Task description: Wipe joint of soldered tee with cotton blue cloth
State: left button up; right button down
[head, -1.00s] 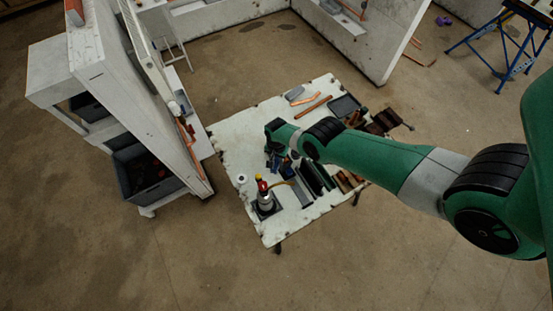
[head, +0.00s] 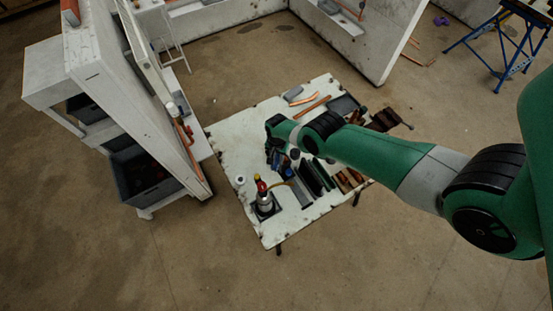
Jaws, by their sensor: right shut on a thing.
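My right gripper (head: 277,160) points down over the table, below the green wrist. It is shut on a small dark blue thing that looks like the cloth, but it is partly hidden by my wrist and too small to be sure. Copper pipework (head: 185,132) runs along the low ledge of the left wall panel, to the left of the gripper and well apart from it. The soldered tee and its joint are too small to make out there. My left gripper is not in view.
The worn white table (head: 232,140) carries a torch-like bottle with a red and yellow top (head: 262,190), a white roll (head: 240,180), dark trays and copper pieces (head: 312,106). A dark crate (head: 150,175) stands at left. The table's left part is mostly bare.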

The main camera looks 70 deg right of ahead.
jog(key=shift+s+p, duration=0.35)
jog(key=shift+p, duration=0.1)
jog(key=shift+w, duration=0.1)
jog(key=shift+w+f+b, duration=0.1)
jog(key=shift+w+b, duration=0.15)
jog(key=shift+b, duration=0.25)
jog(key=shift+w+b, duration=0.4)
dwell(0.3)
jog(key=shift+s, duration=0.1)
